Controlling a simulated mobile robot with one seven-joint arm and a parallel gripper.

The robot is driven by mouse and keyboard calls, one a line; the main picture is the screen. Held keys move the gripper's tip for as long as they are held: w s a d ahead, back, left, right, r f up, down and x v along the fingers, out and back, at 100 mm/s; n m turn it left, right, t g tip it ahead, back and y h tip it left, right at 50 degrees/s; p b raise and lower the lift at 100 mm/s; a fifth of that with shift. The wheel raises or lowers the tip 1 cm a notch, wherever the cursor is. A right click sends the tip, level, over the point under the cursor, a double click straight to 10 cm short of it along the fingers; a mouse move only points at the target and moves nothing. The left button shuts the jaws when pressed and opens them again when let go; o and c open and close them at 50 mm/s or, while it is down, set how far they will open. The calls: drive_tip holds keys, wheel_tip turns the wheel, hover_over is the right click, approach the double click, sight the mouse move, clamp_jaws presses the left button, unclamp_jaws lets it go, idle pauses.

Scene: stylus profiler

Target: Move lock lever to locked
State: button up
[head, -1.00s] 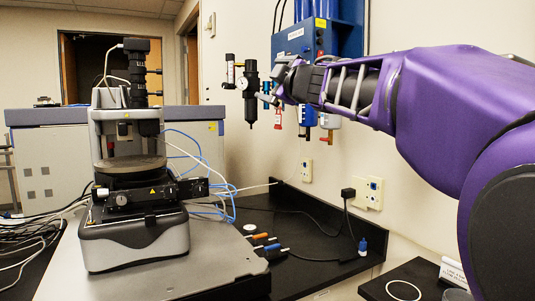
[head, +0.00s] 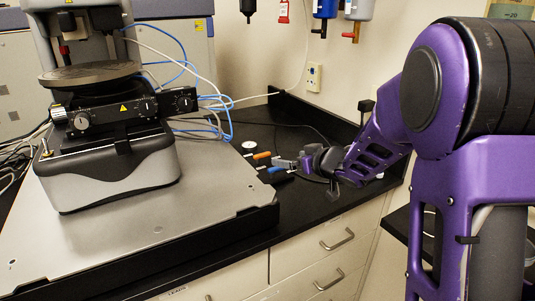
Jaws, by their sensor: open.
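The stylus profiler (head: 110,165) stands on a grey plate at the left, with a round dark stage (head: 90,73) and a black front stage unit with knobs (head: 118,112). I cannot pick out for certain which part is the lock lever or how it is set. My gripper (head: 284,163) is open, low over the black counter, pointing left. It is right of the profiler and apart from it, close to the coloured-handled tools. Its fingertips are small here, and I cannot tell if they touch anything.
Tools with orange (head: 262,155) and blue (head: 276,170) handles lie by my gripper. A small white round dial (head: 249,146) is behind them. The grey plate (head: 190,225) has bare room in front. Blue and white cables run behind the profiler. Filter bowls (head: 325,8) hang on the wall.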

sight(262, 154)
drive_tip(key=b+x, duration=0.1)
drive_tip(key=x, duration=1.5)
drive_tip(key=shift+w+b, duration=0.15)
drive_tip(key=shift+b, duration=0.15)
drive_tip(key=c, duration=1.2)
drive_tip(key=shift+r, duration=0.1)
drive_tip(key=shift+c, duration=0.2)
